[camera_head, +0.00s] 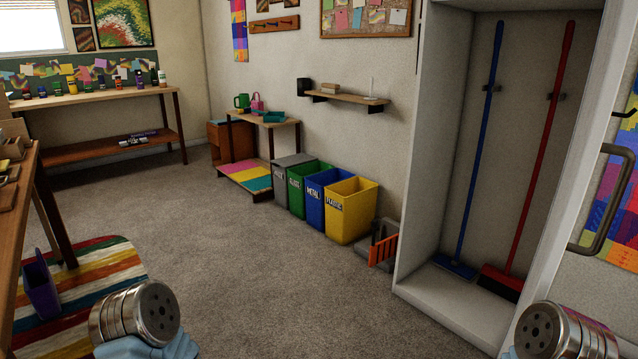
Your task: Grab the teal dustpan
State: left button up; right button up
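A small teal object (271,116) lies on the low wooden side table by the back wall, near the middle of the view. It is too small to tell whether it is a dustpan. On the floor beside the tall cabinet is a grey item with an orange slatted part (383,250), partly dark and hard to make out. Rounded metal parts of my arms show at the bottom left and bottom right. Neither gripper's fingers are in view.
Grey, green, blue and yellow bins (352,209) stand along the wall. A white cabinet (411,205) holds a blue broom (478,150) and a red broom (540,150). A wooden table (22,185) is at left, near a purple bin (41,287). The carpet between is clear.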

aim_at(269, 117)
jog(key=i+j, duration=0.85)
jog(key=i, duration=0.1)
